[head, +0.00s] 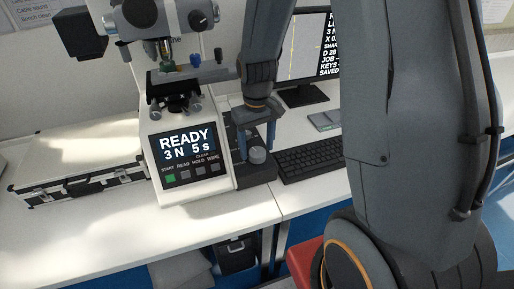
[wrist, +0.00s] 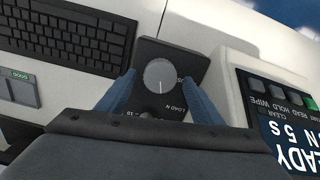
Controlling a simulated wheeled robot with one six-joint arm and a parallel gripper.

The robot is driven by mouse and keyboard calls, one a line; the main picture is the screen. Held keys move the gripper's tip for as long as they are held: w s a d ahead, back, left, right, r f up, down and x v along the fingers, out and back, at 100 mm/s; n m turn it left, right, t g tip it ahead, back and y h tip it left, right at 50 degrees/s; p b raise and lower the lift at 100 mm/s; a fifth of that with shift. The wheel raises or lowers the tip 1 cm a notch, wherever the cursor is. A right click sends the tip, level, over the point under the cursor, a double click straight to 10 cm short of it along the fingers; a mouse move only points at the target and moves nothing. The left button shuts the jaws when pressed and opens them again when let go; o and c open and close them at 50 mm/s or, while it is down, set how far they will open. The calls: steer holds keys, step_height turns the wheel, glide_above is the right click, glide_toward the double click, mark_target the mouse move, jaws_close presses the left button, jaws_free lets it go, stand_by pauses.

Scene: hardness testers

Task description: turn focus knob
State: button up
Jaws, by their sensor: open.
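A round grey knob (head: 257,156) stands on a black block to the right of the tester's display. In the wrist view the knob (wrist: 160,76) shows from above with a pale line across its lower half. Lettering beside it reads "LOAD N"; I see no focus label. My gripper (head: 257,147) points down over the knob. Its blue fingers are open, one on each side of the knob; I cannot tell whether they touch it. The hardness tester (head: 146,127) also has dark side knobs (head: 197,19) higher up.
The tester's display (head: 187,148) reads "READY 3 N 5 s", with buttons below. A keyboard (head: 308,160) lies close to the right of the block, with a monitor (head: 302,60) behind. A silver-edged case (head: 85,180) is at left. The front bench top is clear.

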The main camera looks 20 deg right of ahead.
steer(key=shift+f, duration=0.8)
steer(key=c, duration=1.1)
steer(key=shift+o, duration=0.2)
steer(key=m+p, duration=0.1)
steer(key=m, duration=0.3)
steer(key=shift+m, duration=0.3)
steer(key=o, duration=1.1)
steer(key=shift+c, duration=0.2)
